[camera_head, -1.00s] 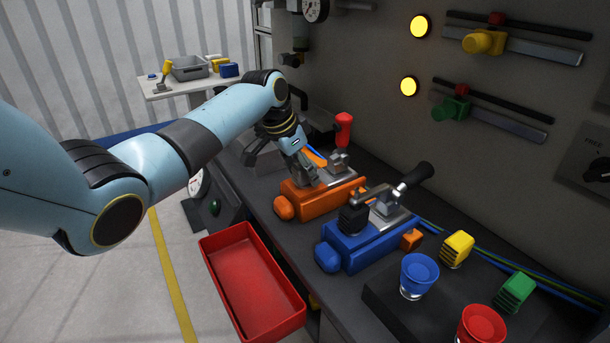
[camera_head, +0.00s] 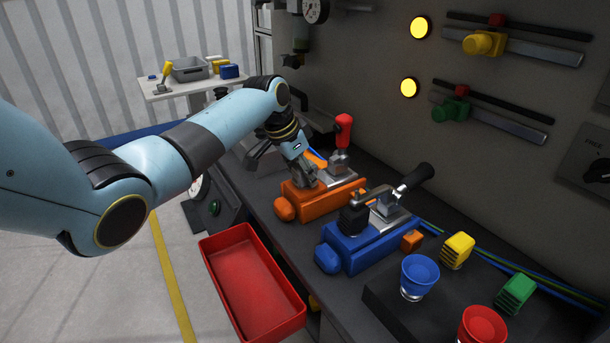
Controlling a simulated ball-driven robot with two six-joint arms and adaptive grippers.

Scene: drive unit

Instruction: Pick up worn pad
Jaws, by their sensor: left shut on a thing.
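My left gripper (camera_head: 304,178) reaches down onto the top of the orange clamp block (camera_head: 334,203), left of its upright red handle (camera_head: 343,131). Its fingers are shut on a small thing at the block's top. This thing is mostly hidden by the fingers; from its place it appears to be the worn pad, still at the block. My right gripper is not in view.
A blue clamp block (camera_head: 365,245) with a black-tipped lever (camera_head: 415,177) stands close on the right. Blue (camera_head: 419,275) and red (camera_head: 481,325) cups are at the front right. A red tray (camera_head: 250,285) sits left of the bench edge.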

